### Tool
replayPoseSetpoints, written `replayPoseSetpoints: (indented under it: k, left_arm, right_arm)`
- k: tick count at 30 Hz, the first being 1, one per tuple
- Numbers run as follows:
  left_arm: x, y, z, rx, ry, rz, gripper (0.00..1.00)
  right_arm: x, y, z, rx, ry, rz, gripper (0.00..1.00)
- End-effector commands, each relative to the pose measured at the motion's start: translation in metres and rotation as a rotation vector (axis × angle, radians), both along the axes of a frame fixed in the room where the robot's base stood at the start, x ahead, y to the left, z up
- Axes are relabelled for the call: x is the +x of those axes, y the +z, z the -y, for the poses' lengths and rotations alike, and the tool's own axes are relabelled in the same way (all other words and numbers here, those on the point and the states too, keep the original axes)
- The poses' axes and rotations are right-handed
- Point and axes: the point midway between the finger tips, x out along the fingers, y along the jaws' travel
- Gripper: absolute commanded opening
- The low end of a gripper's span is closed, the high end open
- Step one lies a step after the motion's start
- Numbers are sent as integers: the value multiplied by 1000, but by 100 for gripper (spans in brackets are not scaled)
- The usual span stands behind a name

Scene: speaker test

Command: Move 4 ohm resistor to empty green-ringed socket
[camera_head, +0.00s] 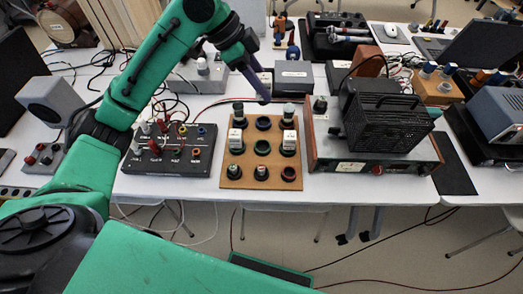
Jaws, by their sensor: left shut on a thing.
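The wooden socket board (274,183) lies on the white table, with rows of round dark and green-ringed sockets. White labelled resistor blocks stand at its left and right sides: one left block (235,138) and one right block (289,140) show clearly. Their ohm values are too small to read. An open green-ringed socket (262,147) is in the middle. My left gripper (264,98) points down just above the board's back middle socket (263,123). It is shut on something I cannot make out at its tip. My right gripper is not in view.
A black terminal box (172,160) with cables stands left of the board. An instrument with a black mesh cage (385,124) stands close on the right. A grey speaker (50,100) is at the left. Cables and devices crowd the table behind.

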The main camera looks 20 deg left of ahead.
Motion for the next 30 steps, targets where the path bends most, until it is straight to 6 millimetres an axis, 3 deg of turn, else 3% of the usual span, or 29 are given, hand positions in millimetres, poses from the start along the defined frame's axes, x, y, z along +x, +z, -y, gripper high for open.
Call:
replayPoseSetpoints:
  k: [2,4,15,25,30]
  left_arm:
    - [-1,-2,0,0,-21,-3,0]
    - [-2,-17,1,0,-26,-7,0]
    - [-2,-135,1,-1,-22,-6,0]
    - [-2,-190,1,-1,-21,-5,0]
    - [-1,-195,1,-1,-22,0,0]
  right_arm:
    - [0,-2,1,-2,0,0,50]
    - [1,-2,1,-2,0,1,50]
    - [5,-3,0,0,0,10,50]
    - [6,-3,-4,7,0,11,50]
    - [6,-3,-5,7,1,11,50]
